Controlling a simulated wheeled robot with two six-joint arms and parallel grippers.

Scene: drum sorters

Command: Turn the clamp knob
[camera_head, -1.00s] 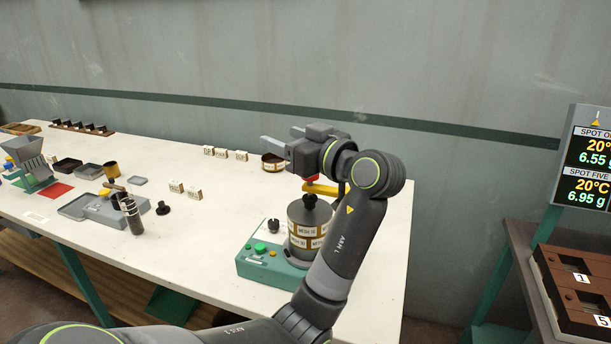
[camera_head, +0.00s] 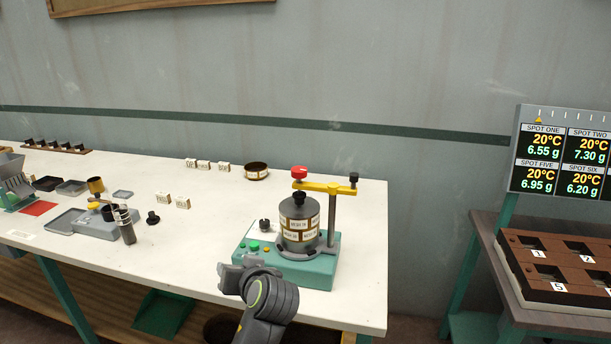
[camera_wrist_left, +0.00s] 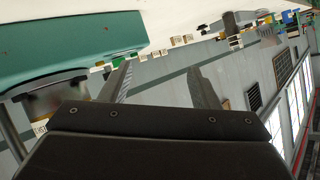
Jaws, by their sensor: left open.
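The sieve shaker has a green base (camera_head: 312,272), a grey sieve stack (camera_head: 299,226) with labels, and a post carrying a yellow clamp bar (camera_head: 325,187). A red knob (camera_head: 299,172) sits on the bar's left end, above the stack, and a black knob (camera_head: 354,177) on its right end near the post. My left gripper (camera_head: 226,272) is open and empty, low at the front left of the base, below and apart from both knobs. In the left wrist view its two fingers (camera_wrist_left: 160,72) are spread, with the green base (camera_wrist_left: 70,35) at upper left. My right gripper is not in view.
A round dark pan (camera_head: 256,171) and small labelled blocks (camera_head: 204,164) stand behind on the white table (camera_head: 200,230). A grey scale (camera_head: 98,224), a brush-like tool and trays lie at left. A display (camera_head: 565,150) and brown rack (camera_head: 560,262) stand at right.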

